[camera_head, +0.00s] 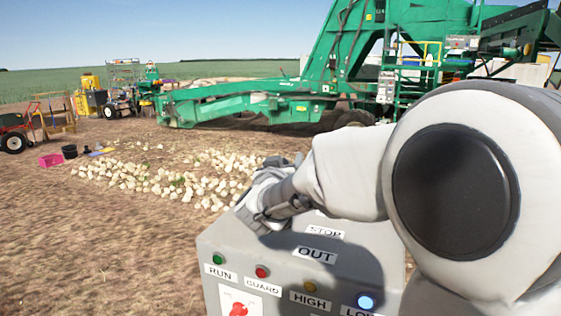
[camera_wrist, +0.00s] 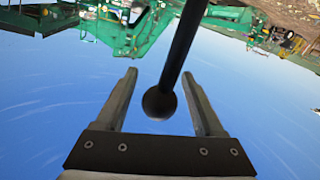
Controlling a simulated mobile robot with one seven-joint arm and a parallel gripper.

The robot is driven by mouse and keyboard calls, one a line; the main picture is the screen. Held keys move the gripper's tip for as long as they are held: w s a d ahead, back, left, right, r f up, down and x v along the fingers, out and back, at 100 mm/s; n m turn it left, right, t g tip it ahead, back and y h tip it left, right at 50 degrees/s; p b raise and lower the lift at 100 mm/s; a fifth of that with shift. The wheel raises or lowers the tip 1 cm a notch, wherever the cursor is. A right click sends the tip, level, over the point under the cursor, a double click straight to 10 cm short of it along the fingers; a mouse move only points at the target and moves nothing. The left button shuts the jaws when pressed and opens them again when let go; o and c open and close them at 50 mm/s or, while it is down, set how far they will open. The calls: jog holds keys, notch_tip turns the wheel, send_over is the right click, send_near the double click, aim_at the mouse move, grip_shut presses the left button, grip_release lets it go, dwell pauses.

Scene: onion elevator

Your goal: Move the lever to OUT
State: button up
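The lever (camera_wrist: 184,45) is a dark rod with a round knob at its end in the wrist view. My gripper (camera_wrist: 160,74) is open, with one finger on each side of the lever's knob end. Gaps show between the knob and both fingers. In the head view my gripper (camera_head: 262,192) is over the back left of a grey control box (camera_head: 310,244). The OUT label (camera_head: 316,255) is on the box's top, with the STOP label (camera_head: 325,231) behind it. My arm and gripper hide the lever there, so its setting cannot be told.
A large green elevator machine (camera_head: 330,80) stands behind. Pale onions (camera_head: 165,180) lie on the open soil at left.

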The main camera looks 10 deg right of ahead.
grip_shut()
dwell(1.2)
